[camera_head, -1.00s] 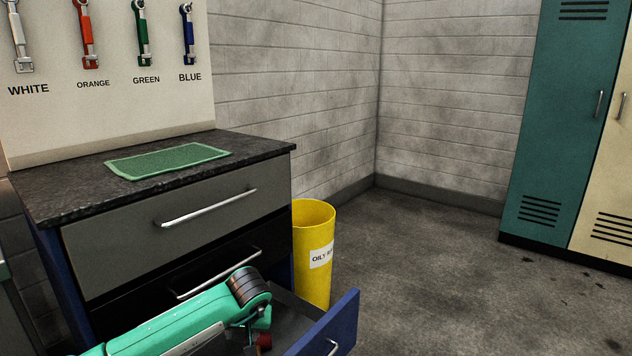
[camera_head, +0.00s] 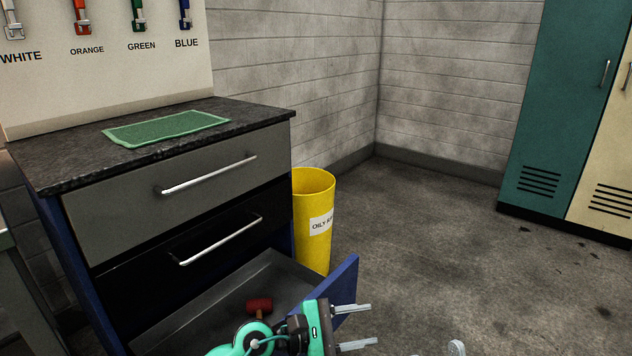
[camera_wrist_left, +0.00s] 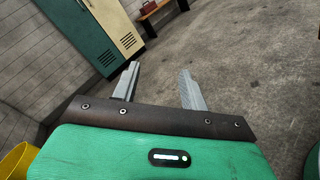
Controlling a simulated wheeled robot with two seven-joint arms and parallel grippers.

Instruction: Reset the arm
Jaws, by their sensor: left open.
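My left gripper (camera_head: 370,324) is at the bottom of the head view, in front of the blue front of the open bottom drawer (camera_head: 336,284). Its two grey fingers are spread apart and point right, with nothing between them. In the left wrist view the open fingers (camera_wrist_left: 160,68) also show empty, over the concrete floor. My green left wrist partly covers the drawer. A red-headed mallet (camera_head: 260,305) lies in that drawer. My right gripper is not recognisable in these views.
The grey top drawer (camera_head: 190,180) and black middle drawer (camera_head: 205,235) are shut. A green mat (camera_head: 166,130) lies on the worktop. A yellow bin (camera_head: 312,215) stands beside the cabinet. Lockers (camera_head: 560,110) stand at the right. The floor between is clear. A small grey part (camera_head: 456,348) is unclear.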

